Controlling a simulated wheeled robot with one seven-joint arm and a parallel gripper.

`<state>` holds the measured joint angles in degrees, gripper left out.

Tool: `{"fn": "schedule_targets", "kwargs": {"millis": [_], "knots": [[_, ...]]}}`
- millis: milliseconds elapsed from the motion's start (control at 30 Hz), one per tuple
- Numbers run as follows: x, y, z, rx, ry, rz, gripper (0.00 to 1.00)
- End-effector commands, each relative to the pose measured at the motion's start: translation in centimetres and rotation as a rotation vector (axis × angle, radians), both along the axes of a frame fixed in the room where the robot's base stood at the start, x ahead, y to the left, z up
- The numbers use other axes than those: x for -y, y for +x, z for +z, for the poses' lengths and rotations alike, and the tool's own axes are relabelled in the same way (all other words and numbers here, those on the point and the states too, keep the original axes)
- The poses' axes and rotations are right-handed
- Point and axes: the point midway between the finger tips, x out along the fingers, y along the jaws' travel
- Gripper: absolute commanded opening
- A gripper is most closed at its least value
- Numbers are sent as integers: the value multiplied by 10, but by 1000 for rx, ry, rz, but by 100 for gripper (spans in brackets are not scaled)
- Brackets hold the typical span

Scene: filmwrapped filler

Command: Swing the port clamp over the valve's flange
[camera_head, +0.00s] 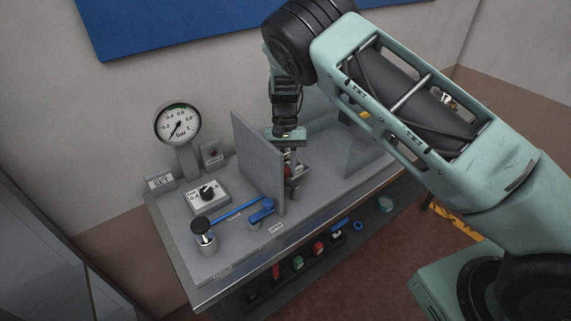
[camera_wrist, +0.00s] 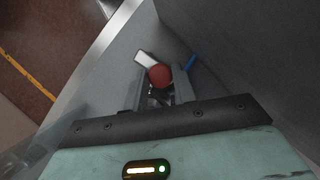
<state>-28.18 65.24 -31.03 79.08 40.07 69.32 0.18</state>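My gripper (camera_wrist: 158,86) points down at the bench in the wrist view, its two grey fingers apart. A round red knob (camera_wrist: 160,75) shows between and just beyond the fingertips; I cannot tell whether they touch it. In the head view my gripper (camera_head: 289,184) is low over the bench, close to the right side of an upright grey panel, with a bit of red (camera_head: 287,168) at it. The red knob may belong to the port clamp, but I cannot make out the clamp's arm or the valve's flange. The panel and fingers hide part of this spot.
The upright panel (camera_head: 257,160) stands close left of my gripper. Left of it are a blue-handled lever (camera_head: 262,210), a black-topped post (camera_head: 204,233), a dial box (camera_head: 207,195) and a pressure gauge (camera_head: 177,124). Coloured items lie on a lower shelf (camera_head: 262,297).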

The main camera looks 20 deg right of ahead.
Motion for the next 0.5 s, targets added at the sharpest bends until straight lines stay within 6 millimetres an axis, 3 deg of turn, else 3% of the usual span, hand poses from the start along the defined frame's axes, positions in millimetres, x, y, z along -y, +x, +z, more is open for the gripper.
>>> {"fn": "schedule_targets", "kwargs": {"millis": [500], "knots": [[8, 4, 1, 4, 0, -209, 4]]}}
